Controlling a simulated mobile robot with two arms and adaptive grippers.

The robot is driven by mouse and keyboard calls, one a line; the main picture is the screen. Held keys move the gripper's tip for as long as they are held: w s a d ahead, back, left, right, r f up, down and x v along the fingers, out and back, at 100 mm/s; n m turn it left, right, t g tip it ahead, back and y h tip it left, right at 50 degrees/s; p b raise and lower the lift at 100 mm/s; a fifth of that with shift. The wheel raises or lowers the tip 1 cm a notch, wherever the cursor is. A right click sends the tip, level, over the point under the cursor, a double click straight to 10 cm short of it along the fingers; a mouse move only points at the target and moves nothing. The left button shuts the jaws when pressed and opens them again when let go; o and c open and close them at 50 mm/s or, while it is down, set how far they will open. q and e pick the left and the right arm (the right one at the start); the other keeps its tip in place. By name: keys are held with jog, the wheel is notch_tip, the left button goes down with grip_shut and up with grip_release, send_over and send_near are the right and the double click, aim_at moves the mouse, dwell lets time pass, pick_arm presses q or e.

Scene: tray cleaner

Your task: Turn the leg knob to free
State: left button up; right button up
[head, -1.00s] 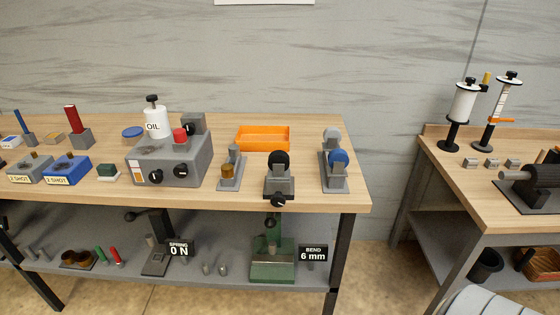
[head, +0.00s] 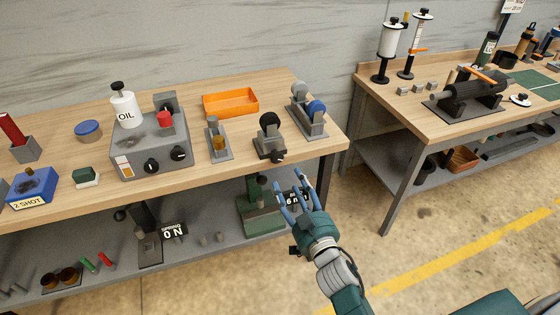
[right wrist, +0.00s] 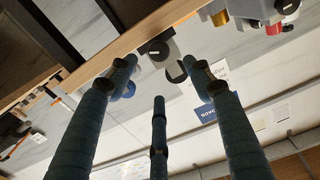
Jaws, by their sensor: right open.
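I cannot tell for certain which knob is the leg knob. A small black knob (head: 278,157) sits low on the front of a grey fixture (head: 270,143) with a black ball on top, at the bench's front edge. The right wrist view shows this fixture upside down, with its black knob (right wrist: 159,49) near the bench edge, beyond the fingers. My right gripper (head: 295,182) is open and empty, in front of and below the bench edge, apart from the knob. Its spread fingers also show in the right wrist view (right wrist: 165,80). My left gripper is not in view.
The wooden bench (head: 75,205) carries a grey box (head: 150,145) with knobs, an orange tray (head: 230,103) and a fixture with a blue disc (head: 308,117). Below is a grey shelf (head: 190,262) with a green stand (head: 262,212). Floor between the benches is free.

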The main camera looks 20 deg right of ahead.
aim_at(278, 159)
jog(key=w+p, duration=0.1)
jog(key=w, duration=0.9)
jog(key=shift+a+f, duration=0.1)
jog(key=shift+a, duration=0.05)
jog(key=c, duration=1.1)
